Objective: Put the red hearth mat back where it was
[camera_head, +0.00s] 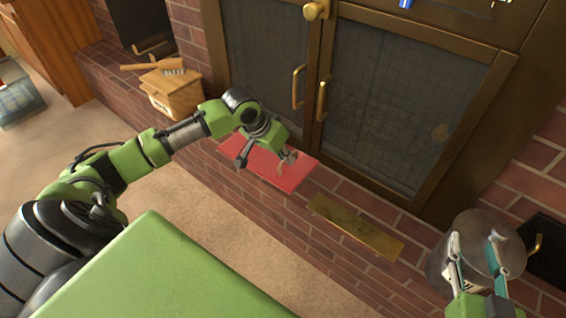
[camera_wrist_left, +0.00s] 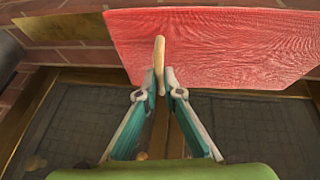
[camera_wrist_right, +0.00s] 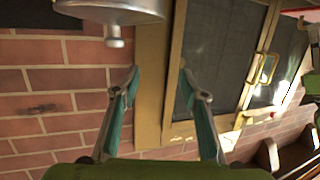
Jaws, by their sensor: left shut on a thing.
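The red hearth mat (camera_head: 290,174) is a flat red rectangle at the brick hearth, in front of the dark double doors. It fills the top of the left wrist view (camera_wrist_left: 220,45). My left gripper (camera_head: 268,152) is over the mat's door-side edge. Its fingertips (camera_wrist_left: 160,78) are closed on a slim tan piece (camera_wrist_left: 159,55) at that edge. Whether the mat rests on the bricks or is slightly raised is unclear. My right gripper (camera_head: 474,245) is open and empty, above a round metal pot (camera_head: 493,231) at the right. The pot's lid knob shows in the right wrist view (camera_wrist_right: 114,35).
A brass plate (camera_head: 355,225) lies on the hearth to the right of the mat. The doors (camera_head: 270,60) have brass handles (camera_head: 321,98). A wooden box (camera_head: 170,90) with a brush (camera_head: 170,66) on it stands at the left. Carpet (camera_head: 200,205) in front is clear.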

